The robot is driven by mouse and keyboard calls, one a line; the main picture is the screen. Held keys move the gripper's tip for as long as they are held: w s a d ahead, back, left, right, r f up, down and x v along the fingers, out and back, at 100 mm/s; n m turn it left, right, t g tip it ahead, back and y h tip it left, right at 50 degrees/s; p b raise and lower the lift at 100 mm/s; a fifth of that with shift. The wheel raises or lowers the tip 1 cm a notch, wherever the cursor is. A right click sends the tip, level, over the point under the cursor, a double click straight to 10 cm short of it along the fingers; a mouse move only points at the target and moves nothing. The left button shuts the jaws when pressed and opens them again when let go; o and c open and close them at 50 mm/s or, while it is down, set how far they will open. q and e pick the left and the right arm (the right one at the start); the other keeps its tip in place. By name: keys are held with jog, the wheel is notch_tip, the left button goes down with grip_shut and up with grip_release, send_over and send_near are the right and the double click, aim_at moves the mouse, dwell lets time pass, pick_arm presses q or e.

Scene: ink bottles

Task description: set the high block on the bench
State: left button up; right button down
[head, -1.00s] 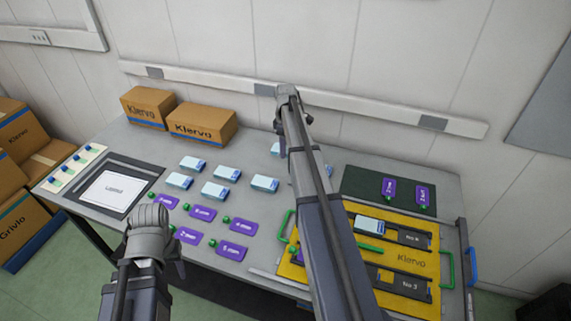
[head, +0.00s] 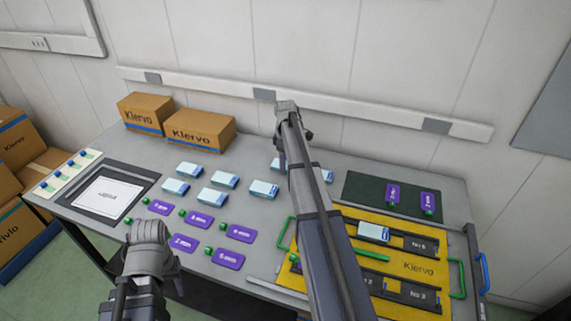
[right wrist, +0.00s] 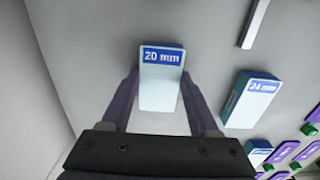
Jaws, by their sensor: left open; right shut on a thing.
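My right gripper (head: 281,152) is over the back middle of the bench (head: 130,150). It is shut on a pale blue-and-white block (head: 276,164), whose label reads "20 mm" in the right wrist view (right wrist: 160,85). My arm partly hides this block in the head view. I cannot tell whether it touches the bench. A "24 mm" block (right wrist: 250,98) stands to its right in the right wrist view. Several similar blocks, such as this one (head: 225,179), stand in the middle of the bench. My left gripper (head: 149,232) is open and empty near the front edge.
Two cardboard boxes (head: 200,131) stand at the back left. Purple tags (head: 238,233) with green knobs lie in front of the blocks. A yellow tray (head: 408,265) with a block (head: 373,232) in a slot and a dark mat (head: 360,190) are on the right.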

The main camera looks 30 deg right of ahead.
jog(key=shift+c, duration=0.7)
grip_release()
jog(key=shift+f, duration=0.1)
notch_tip(320, 180, up, 12)
jog(key=p, duration=1.2)
jog(key=s+a+m, duration=0.1)
jog(key=s+a, duration=0.3)
jog(key=a, duration=0.6)
jog(key=s+a+m, duration=0.1)
jog(key=s+a, duration=0.4)
jog(key=a, duration=0.6)
jog(key=s+a+m+h, duration=0.1)
jog(key=s+a+m, duration=0.1)
jog(key=s+a, duration=1.4)
jog(key=shift+s+a+r, duration=0.2)
jog(key=shift+s+a, duration=0.05)
jog(key=shift+s, duration=0.7)
